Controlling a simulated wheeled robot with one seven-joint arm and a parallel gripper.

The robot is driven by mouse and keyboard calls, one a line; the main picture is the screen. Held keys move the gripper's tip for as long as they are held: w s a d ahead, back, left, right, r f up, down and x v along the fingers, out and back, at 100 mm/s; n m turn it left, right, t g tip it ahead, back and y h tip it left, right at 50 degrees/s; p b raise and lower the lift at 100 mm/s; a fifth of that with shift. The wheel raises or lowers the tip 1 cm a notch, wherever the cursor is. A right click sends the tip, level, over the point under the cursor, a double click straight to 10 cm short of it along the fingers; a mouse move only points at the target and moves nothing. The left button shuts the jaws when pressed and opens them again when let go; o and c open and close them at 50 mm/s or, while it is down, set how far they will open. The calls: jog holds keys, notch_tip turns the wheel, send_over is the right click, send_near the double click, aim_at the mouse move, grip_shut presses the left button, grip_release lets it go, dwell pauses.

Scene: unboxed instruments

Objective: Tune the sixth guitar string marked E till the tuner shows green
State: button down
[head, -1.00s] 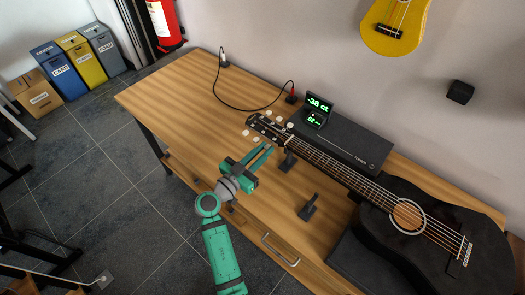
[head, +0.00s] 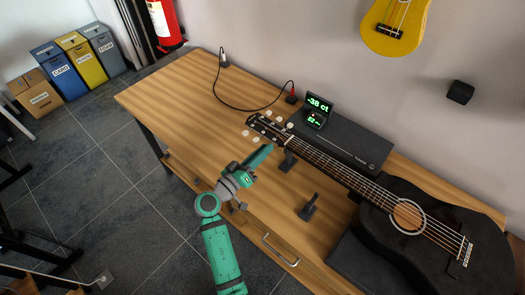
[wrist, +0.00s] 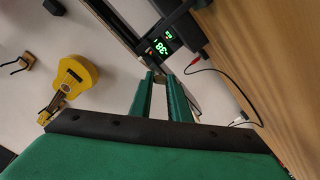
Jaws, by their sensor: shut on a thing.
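The black guitar (head: 395,205) lies face up across the wooden table, its neck pointing to the upper left. Its headstock (head: 264,126) has pale tuning pegs along both sides. My green gripper (head: 268,149) is at the near side of the headstock, shut on a tuning peg that its fingers hide. The fingers also show in the wrist view (wrist: 160,76), with a narrow gap between them. No E mark can be read. The tuner display (head: 317,110) behind the headstock reads "-38 ct" in green, with a smaller unreadable line below. It also shows in the wrist view (wrist: 159,46).
A dark stand (head: 309,207) rises from the table (head: 180,95) near the neck. A long black case (head: 345,140) lies behind the neck. A cable (head: 250,108) runs over the left side, which is otherwise clear. A yellow ukulele (head: 394,35) hangs on the wall.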

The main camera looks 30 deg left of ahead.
jog(key=n, duration=0.6)
jog(key=shift+n, duration=0.4)
dwell(0.4)
jog(key=c, duration=1.7)
grip_release()
jog(key=shift+o, duration=0.2)
jog(key=v, duration=1)
jog(key=shift+s, duration=0.4)
jog(key=shift+f, duration=0.15)
